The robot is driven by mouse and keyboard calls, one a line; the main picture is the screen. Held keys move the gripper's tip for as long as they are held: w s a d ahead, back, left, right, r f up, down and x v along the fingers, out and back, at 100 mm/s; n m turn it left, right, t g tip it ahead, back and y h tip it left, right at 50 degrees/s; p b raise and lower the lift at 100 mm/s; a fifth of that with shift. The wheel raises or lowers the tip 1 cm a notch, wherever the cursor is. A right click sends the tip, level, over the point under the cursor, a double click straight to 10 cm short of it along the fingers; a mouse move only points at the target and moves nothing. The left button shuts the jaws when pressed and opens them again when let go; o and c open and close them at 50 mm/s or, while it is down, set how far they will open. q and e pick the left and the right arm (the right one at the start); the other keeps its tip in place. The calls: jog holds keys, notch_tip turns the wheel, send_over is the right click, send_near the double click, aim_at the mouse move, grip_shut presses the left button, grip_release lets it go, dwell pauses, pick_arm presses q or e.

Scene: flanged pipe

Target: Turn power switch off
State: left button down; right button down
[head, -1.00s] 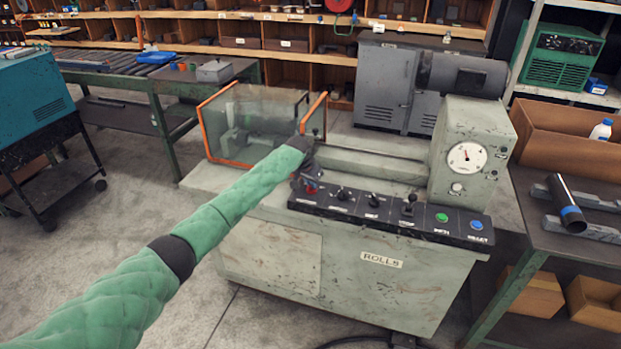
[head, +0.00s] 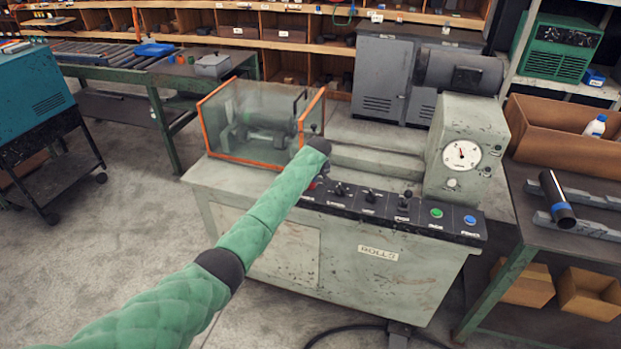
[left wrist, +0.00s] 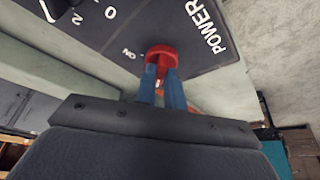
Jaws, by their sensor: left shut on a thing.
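The power switch is a red knob (left wrist: 162,54) on the black control panel, next to the white word POWER, in the left wrist view. My left gripper (left wrist: 163,78) is shut on this red knob, its two blue fingers against it. In the head view a bit of red shows at the left end of the black control panel (head: 388,212), mostly hidden by my left gripper (head: 316,178) and its green-sleeved arm. An "ON" mark lies beside the knob in the wrist view. My right gripper is not in view.
More switches, a green button (head: 436,213) and a blue button (head: 470,219) line the panel. A clear guard with an orange frame (head: 203,130) stands behind my left arm. A gauge (head: 461,155) is at right. A side table (head: 520,235) holds a dark pipe (head: 556,200).

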pick_arm(q)
jog(key=shift+w+r+n+y, duration=0.2)
jog(key=shift+n+y, duration=0.1)
jog(key=shift+n, duration=0.6)
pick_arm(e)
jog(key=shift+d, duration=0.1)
pick_arm(q)
jog(key=c, duration=1.6)
grip_release()
jog(key=shift+o, duration=0.6)
jog(key=shift+s+f, duration=0.1)
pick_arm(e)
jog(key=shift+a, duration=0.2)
